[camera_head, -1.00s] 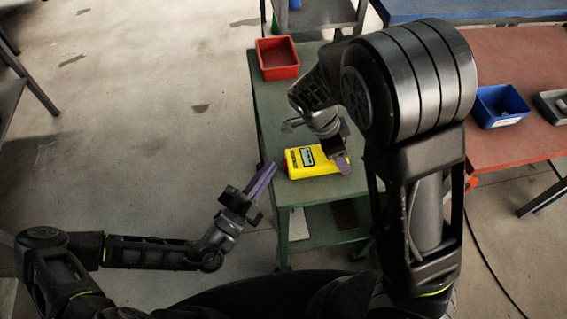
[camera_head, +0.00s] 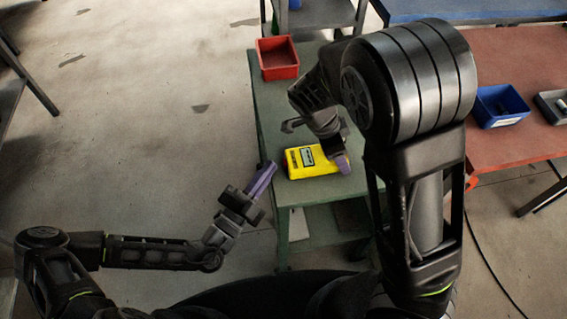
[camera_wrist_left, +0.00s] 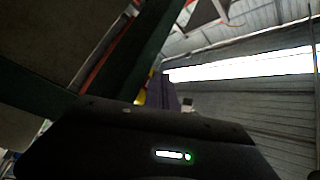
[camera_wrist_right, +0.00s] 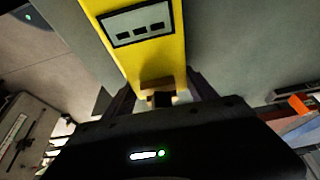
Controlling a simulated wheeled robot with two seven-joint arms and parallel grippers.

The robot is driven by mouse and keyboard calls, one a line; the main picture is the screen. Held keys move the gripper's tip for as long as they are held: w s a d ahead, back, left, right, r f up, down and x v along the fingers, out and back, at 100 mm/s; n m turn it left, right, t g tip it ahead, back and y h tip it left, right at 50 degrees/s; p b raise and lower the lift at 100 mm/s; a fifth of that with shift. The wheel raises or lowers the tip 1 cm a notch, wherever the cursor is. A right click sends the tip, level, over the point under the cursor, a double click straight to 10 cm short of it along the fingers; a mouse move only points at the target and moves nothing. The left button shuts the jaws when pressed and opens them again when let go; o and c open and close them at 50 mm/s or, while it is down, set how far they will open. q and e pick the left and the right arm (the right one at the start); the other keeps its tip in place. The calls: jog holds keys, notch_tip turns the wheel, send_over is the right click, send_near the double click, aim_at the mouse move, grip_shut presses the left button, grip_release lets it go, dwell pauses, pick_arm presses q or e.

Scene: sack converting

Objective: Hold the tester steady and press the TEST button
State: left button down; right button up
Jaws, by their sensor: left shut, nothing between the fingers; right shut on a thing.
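The yellow tester (camera_head: 312,160) lies on the green table with its dark-framed panel facing up. It fills the upper middle of the right wrist view (camera_wrist_right: 143,45). My right gripper (camera_head: 341,160) is shut on the tester's near right end. My left gripper (camera_head: 264,176) is shut and empty, just off the table's left edge and a little left of the tester, apart from it. In the left wrist view its purple fingers (camera_wrist_left: 162,92) show beside a sliver of yellow. I cannot make out the TEST button; a small reddish spot shows at the tester's left end.
A red bin (camera_head: 277,58) stands at the far end of the green table (camera_head: 262,105). A red-brown table (camera_head: 500,150) on the right holds a blue bin (camera_head: 499,106) and a grey tray. My right arm hides part of the green table.

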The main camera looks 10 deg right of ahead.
pick_arm(q)
jog(key=shift+d, duration=0.45)
dwell(0.5)
jog(key=shift+s+d, duration=0.2)
jog(key=shift+d, duration=0.35)
pick_arm(e)
jog(key=shift+a+r, duration=0.1)
jog(key=shift+a, duration=0.2)
pick_arm(q)
jog(key=shift+d, duration=0.2)
pick_arm(e)
jog(key=shift+d, duration=0.2)
pick_arm(q)
jog(key=shift+f, duration=0.1)
jog(key=shift+a+f, duration=0.25)
jog(key=shift+a, duration=0.25)
pick_arm(e)
jog(key=shift+d, duration=0.15)
pick_arm(q)
jog(key=shift+w+a+f, duration=0.1)
jog(key=shift+a+f, duration=0.05)
jog(key=shift+a, duration=0.45)
jog(key=shift+a, duration=0.1)
